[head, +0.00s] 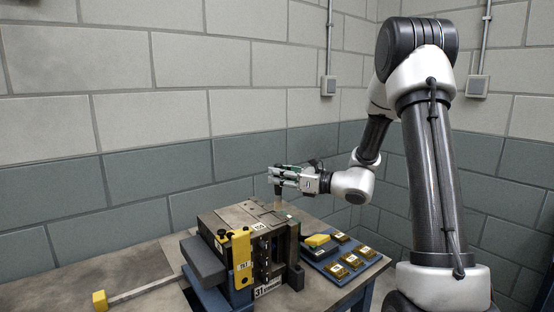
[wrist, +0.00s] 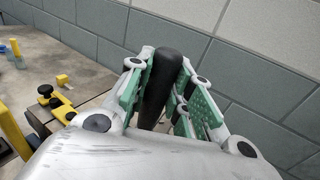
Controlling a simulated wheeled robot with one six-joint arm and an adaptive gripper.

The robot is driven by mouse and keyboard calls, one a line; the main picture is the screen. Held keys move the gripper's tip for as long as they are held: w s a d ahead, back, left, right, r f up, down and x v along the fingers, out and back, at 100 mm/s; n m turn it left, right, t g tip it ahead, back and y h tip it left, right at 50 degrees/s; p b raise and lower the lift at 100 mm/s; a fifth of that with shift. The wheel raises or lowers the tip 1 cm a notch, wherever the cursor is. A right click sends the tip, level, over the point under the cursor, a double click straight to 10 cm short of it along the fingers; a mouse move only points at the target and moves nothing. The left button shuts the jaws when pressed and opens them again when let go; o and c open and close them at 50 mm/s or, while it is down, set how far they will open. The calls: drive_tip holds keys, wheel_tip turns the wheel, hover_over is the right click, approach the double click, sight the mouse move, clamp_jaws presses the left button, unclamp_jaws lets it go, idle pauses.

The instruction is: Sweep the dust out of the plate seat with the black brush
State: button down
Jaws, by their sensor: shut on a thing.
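My gripper (head: 279,176) is shut on the black brush (wrist: 160,85). In the wrist view the dark, round handle stands between the green finger pads. In the head view the brush hangs roughly upright below the fingers, its pale lower end at the top of the mould block (head: 234,213). I cannot tell whether the bristles touch the surface. The plate seat is on the block's top but is too small to make out, and any dust in it cannot be seen.
A yellow bracket (head: 242,262) with black knobs is on the block's front. A blue tray (head: 363,268) with several brass plates and a yellow-topped item (head: 317,240) lies to the right. A pale bar with a yellow end block (head: 100,300) lies left. A block wall stands behind.

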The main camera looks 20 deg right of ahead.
sight(279, 164)
drive_tip(key=shift+r, duration=2.5)
